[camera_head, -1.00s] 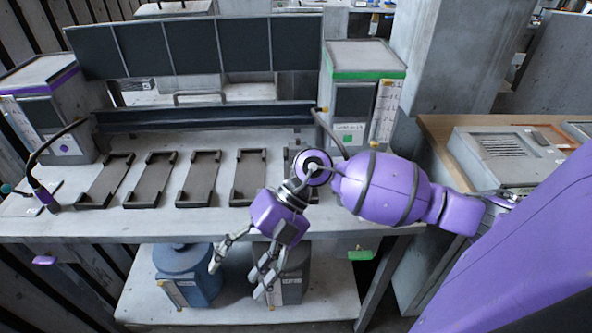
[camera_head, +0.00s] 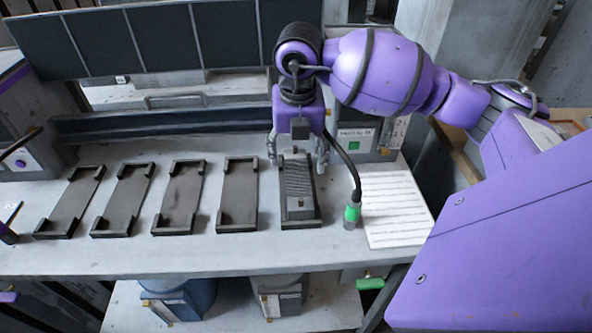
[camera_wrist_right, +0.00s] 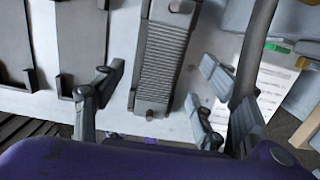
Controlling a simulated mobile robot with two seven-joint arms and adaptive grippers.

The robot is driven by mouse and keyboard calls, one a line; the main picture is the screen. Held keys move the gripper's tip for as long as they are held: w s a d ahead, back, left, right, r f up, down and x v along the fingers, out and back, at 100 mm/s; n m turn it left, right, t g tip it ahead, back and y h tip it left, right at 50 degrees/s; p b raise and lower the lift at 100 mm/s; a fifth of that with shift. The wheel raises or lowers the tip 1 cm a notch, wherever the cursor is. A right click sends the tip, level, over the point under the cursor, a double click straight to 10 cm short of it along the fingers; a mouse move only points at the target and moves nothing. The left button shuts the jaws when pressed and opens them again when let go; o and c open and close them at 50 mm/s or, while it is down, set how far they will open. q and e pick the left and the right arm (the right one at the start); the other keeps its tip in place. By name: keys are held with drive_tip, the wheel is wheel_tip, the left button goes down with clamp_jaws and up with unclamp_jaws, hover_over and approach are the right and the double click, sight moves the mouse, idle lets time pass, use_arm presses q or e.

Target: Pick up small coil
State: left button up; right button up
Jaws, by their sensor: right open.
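A small grey ribbed coil (camera_head: 298,183) lies in the rightmost dark tray (camera_head: 301,224) on the bench. In the right wrist view the coil (camera_wrist_right: 163,55) lies between the spread fingers. My right gripper (camera_head: 298,165) is open and points down at the coil's far end, with one finger on each side. I cannot tell whether the fingers touch the coil. In the right wrist view the right gripper (camera_wrist_right: 150,105) also shows empty. My left gripper is not in view.
Several empty dark trays (camera_head: 237,196) stand in a row to the left. A printed sheet (camera_head: 396,207) lies farther right. Dark panels (camera_head: 165,42) stand behind the bench (camera_head: 150,259).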

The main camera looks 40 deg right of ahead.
sight(298, 177)
drive_tip(key=shift+f, duration=0.35)
drive_tip(key=shift+s+a+f, duration=0.1)
drive_tip(key=shift+s+f, duration=0.1)
drive_tip(key=shift+f, duration=0.4)
drive_tip(key=shift+s+a+f, duration=0.1)
drive_tip(key=shift+s+f, duration=0.05)
drive_tip(key=shift+f, duration=0.45)
drive_tip(key=f, duration=0.4)
drive_tip(key=shift+w+d+p, duration=0.2)
drive_tip(key=shift+d+p, duration=0.05)
drive_tip(key=shift+p, duration=0.1)
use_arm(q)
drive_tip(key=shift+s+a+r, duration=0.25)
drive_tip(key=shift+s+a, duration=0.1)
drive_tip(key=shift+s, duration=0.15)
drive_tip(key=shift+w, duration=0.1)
use_arm(e)
drive_tip(key=shift+c, duration=0.5)
